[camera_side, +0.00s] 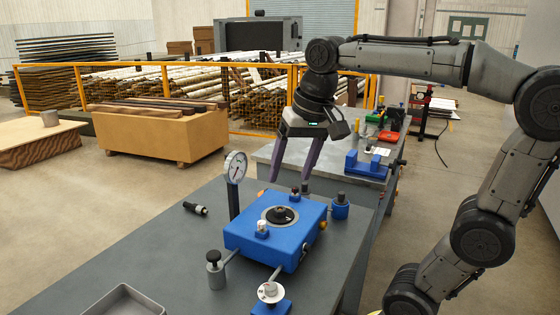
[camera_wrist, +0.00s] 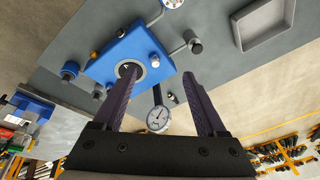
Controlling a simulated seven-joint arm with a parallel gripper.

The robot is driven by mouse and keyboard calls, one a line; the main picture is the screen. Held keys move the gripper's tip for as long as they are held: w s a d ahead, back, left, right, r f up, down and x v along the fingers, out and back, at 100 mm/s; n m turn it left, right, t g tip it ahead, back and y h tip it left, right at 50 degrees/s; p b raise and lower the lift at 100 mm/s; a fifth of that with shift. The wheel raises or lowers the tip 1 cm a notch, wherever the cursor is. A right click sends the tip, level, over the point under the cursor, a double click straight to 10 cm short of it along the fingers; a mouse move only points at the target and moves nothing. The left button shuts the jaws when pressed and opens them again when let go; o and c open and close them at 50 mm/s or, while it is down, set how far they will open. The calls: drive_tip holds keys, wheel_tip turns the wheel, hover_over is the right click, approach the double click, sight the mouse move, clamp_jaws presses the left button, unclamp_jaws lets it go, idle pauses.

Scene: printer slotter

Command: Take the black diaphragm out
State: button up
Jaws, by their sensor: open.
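The black diaphragm (camera_side: 280,215) sits in the round opening on top of the blue device (camera_side: 262,243), inside a light metal ring. In the wrist view the diaphragm (camera_wrist: 128,70) shows as a dark disc in the ring of the blue device (camera_wrist: 108,62), partly hidden by my left-hand finger. My gripper (camera_side: 292,178) is open and empty, above and behind the blue device in the side view. In the wrist view my gripper (camera_wrist: 146,78) has its two purple fingers wide apart, with the gauge seen between them.
A dial gauge (camera_side: 235,168) stands on a post beside the blue device. Knobs and fittings surround it, with a blue-based knob (camera_side: 340,206) at right and a black-capped one (camera_side: 214,268) in front. A grey tray (camera_side: 125,301) lies at the table's front. A loose black fitting (camera_side: 195,208) lies at left.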

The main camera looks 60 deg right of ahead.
drive_tip(key=w+d+f+m+g, duration=0.15)
drive_tip(key=w+d+m, duration=0.25)
drive_tip(key=w+d, duration=0.4)
drive_tip(key=m+g, duration=0.2)
approach(280, 209)
drive_tip(key=shift+y, duration=0.3)
drive_tip(key=f, duration=0.8)
drive_tip(key=shift+s+d+f, duration=0.1)
drive_tip(key=shift+d+f, duration=0.1)
drive_tip(key=shift+c, duration=0.2)
